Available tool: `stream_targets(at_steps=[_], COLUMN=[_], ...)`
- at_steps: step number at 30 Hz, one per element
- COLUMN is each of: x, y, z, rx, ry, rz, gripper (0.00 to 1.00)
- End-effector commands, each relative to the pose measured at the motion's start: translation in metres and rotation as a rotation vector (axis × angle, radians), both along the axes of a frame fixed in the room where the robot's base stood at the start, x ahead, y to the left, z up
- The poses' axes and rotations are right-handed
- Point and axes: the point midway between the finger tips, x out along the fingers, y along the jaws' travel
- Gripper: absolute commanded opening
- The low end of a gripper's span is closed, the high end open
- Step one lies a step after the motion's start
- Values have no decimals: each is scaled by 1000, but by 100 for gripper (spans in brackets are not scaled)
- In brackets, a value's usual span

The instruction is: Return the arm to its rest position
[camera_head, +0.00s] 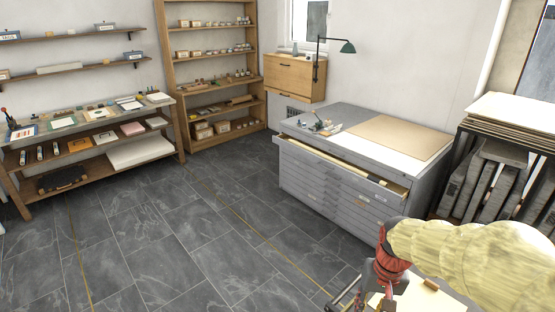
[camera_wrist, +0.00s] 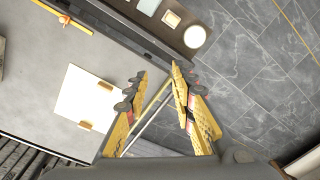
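My arm, in a pale yellow sleeve with a red wrist, reaches in from the lower right of the head view. My gripper (camera_head: 372,298) is at the bottom edge there, small and partly cut off. In the wrist view my gripper (camera_wrist: 160,78) shows two yellow fingers with dark tips and a clear gap between them. Nothing is held between the fingers. They are above the edge of a grey work surface (camera_wrist: 50,100); I cannot tell the height.
A cream sheet (camera_wrist: 84,108) with small wooden blocks lies left of the fingers. A dark tray (camera_wrist: 150,22) holds several small items. A grey flat-file cabinet (camera_head: 330,182) stands beyond my arm, its top drawer partly open. A paper rack (camera_head: 505,118) is at right. Floor (camera_head: 190,235) is clear.

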Motion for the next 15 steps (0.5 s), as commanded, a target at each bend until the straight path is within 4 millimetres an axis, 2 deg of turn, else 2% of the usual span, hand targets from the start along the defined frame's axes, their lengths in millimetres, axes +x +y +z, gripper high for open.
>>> stream_targets(at_steps=[1,6,12,15], x=[-14,-58,-101,-117], y=[4,14,24,28], z=[14,48,79,94], rx=[-9,-41,-73,-85], ry=[-27,-102,-220,-290], rz=[22,87,137,155], gripper=[25,25,25,25])
